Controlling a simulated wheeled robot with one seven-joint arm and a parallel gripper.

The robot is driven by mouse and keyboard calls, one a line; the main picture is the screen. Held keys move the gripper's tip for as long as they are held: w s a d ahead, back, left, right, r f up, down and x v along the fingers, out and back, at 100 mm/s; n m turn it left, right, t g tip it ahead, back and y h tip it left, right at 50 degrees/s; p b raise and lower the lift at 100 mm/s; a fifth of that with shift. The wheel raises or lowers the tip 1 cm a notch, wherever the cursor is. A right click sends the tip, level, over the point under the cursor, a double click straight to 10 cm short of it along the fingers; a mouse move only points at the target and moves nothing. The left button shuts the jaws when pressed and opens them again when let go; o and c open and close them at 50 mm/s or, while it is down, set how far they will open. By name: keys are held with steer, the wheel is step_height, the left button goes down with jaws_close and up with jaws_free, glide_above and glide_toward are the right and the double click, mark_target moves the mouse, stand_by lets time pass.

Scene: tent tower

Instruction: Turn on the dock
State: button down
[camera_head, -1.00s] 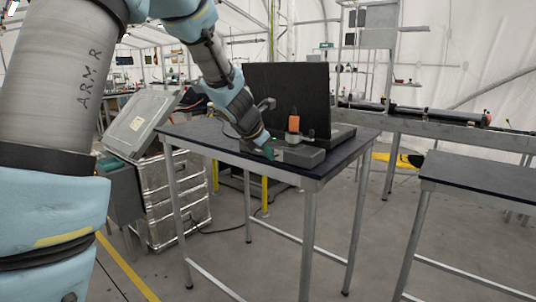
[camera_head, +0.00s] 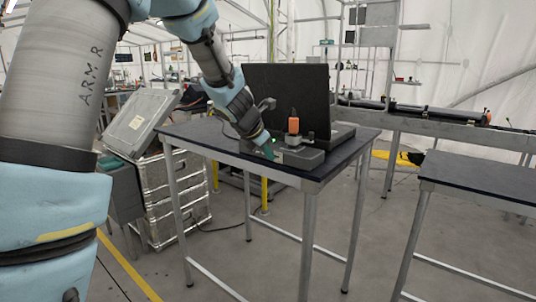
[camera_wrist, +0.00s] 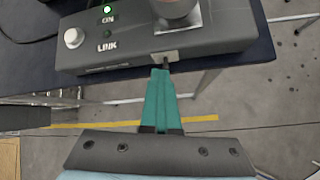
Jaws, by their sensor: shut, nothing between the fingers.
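The dock (camera_head: 305,158) is a dark grey box near the front edge of the dark table, in front of a black laptop. In the wrist view the dock (camera_wrist: 215,42) shows a lit green lamp (camera_wrist: 107,9) marked ON and a dark lamp (camera_wrist: 106,34) marked LINK. A small switch on a metal plate (camera_wrist: 172,56) sits on its front face. My gripper (camera_head: 269,152) is shut and empty. In the wrist view its teal fingertips (camera_wrist: 160,72) are right at the switch plate; I cannot tell whether they touch it. They partly hide the plate.
A round pale knob (camera_wrist: 73,38) is on the dock's top, left of the lamps. An orange-topped device (camera_head: 293,125) stands on the dock. The open laptop (camera_head: 288,95) is behind. A second table (camera_head: 480,180) stands at right, with clear floor between the tables.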

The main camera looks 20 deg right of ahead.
steer(key=shift+s+d+r, duration=0.1)
steer(key=shift+d+r, duration=0.2)
steer(key=shift+r, duration=0.25)
steer(key=shift+d+r, duration=0.25)
steer(key=shift+r, duration=0.25)
steer(key=shift+s+a+r, duration=0.15)
steer(key=shift+r, duration=0.05)
steer(key=a+f+p+v, duration=0.1)
steer(key=p+v, duration=0.1)
steer(key=v, duration=0.7)
steer(key=shift+s+a, duration=0.2)
steer(key=shift+a, duration=0.15)
steer(key=shift+f, duration=0.15)
steer(key=s+a+f+m+g+y, duration=0.1)
steer(key=s+a+f+m+y, duration=0.1)
steer(key=s+a+f+m, duration=0.2)
steer(key=s+a+f+m+g+y, duration=0.1)
steer(key=s+a+f+m, duration=0.3)
steer(key=a+m, duration=0.6)
steer(key=s+a+f+m+g+y, duration=0.1)
steer(key=s+a+f+m+y, duration=0.2)
steer(key=a, duration=1.4)
step_height(320, 180, down, 3)
steer(key=s+m, duration=0.1)
steer(key=m, duration=0.4)
steer(key=shift+s+y, duration=0.15)
steer(key=shift+y, duration=0.15)
